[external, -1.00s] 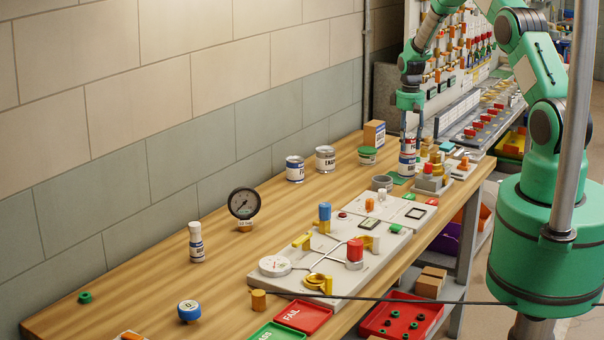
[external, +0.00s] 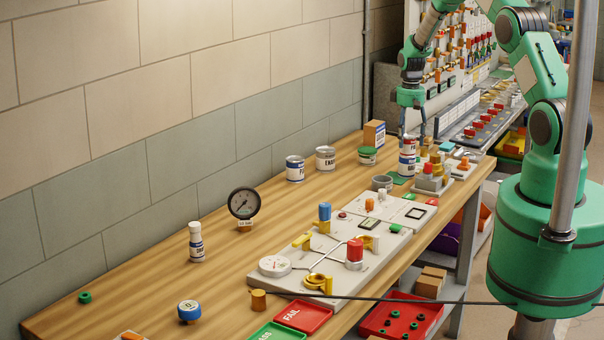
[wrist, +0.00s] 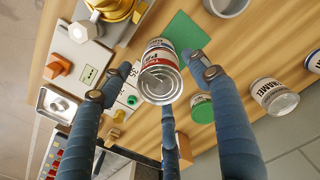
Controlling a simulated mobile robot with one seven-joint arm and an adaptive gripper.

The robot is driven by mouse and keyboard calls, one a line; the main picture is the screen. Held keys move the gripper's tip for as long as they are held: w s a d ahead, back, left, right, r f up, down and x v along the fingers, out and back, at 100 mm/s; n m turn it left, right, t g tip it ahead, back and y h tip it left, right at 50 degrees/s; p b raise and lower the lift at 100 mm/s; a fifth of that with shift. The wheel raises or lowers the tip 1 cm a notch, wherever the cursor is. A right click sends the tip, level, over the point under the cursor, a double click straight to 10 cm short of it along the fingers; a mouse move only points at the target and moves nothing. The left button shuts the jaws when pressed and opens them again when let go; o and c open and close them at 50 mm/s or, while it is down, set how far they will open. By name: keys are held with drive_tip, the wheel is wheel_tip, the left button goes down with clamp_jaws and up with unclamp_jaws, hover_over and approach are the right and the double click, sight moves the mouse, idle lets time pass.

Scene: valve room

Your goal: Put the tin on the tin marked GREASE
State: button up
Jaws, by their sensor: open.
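A small white tin with a red and dark label (external: 407,144) stands upright on top of another tin with a blue and red band (external: 407,168). The lower tin's lettering is too small to read fully. In the wrist view the upper tin (wrist: 160,82) shows its round metal lid, and the lower tin is mostly hidden behind it. My gripper (external: 413,136) is above and around the upper tin. In the wrist view its blue fingers (wrist: 160,66) are spread on either side of the tin, with gaps between them and it.
A green mat (wrist: 187,33) lies beside the stack. A valve block (external: 432,180) stands close on the right. A green-topped tin (external: 367,155), a cardboard box (external: 374,134), a grey cup (external: 382,183) and two white tins (external: 325,158) are nearby.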

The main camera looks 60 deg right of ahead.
sight(408, 136)
wheel_tip(408, 136, up, 11)
drive_tip(key=b, duration=0.1)
idle(0.4)
drive_tip(key=shift+f, duration=0.1)
idle(0.4)
drive_tip(key=s+a+r+t+h, duration=0.1)
drive_tip(key=s+a+r, duration=0.2)
drive_tip(key=a+r, duration=1.15)
drive_tip(key=s+a+r+t, duration=0.2)
drive_tip(key=s+a+r, duration=0.2)
drive_tip(key=a+r, duration=1.05)
drive_tip(key=s+a+r+n+t, duration=0.1)
drive_tip(key=s+a+r, duration=0.3)
drive_tip(key=s+a, duration=0.75)
drive_tip(key=s+a+f+t+y, duration=0.1)
drive_tip(key=s+a, duration=0.9)
drive_tip(key=s, duration=0.3)
drive_tip(key=shift+a+f+n+t, duration=0.2)
drive_tip(key=shift+f+n+t, duration=0.1)
drive_tip(key=shift+n, duration=0.1)
